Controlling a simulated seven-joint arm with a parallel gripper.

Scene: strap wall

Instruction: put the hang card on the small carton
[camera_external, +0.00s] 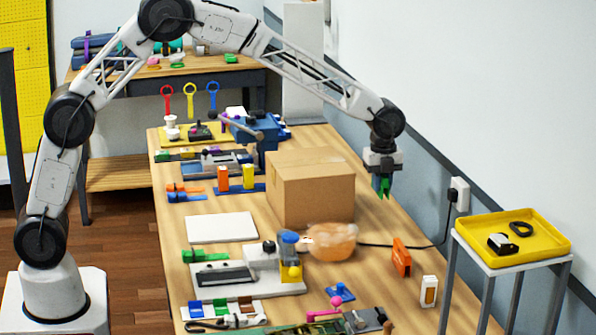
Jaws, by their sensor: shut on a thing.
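My gripper (384,181) points down at the right of the brown cardboard box (310,190), near the table's right edge. It is shut on a small green piece (384,189), which I take to be the hang card; its shape is mostly hidden by the fingers. The piece hangs in the air, apart from the box. The cardboard box is closed, with a flat top, and is the plainest carton in view. A small white and orange upright pack (428,291) stands at the front right; I cannot tell whether it is a carton.
A black cable (400,246) runs to the wall socket. A yellow tray (540,243) sits on a stand at the right. A white pad (221,228) lies left.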

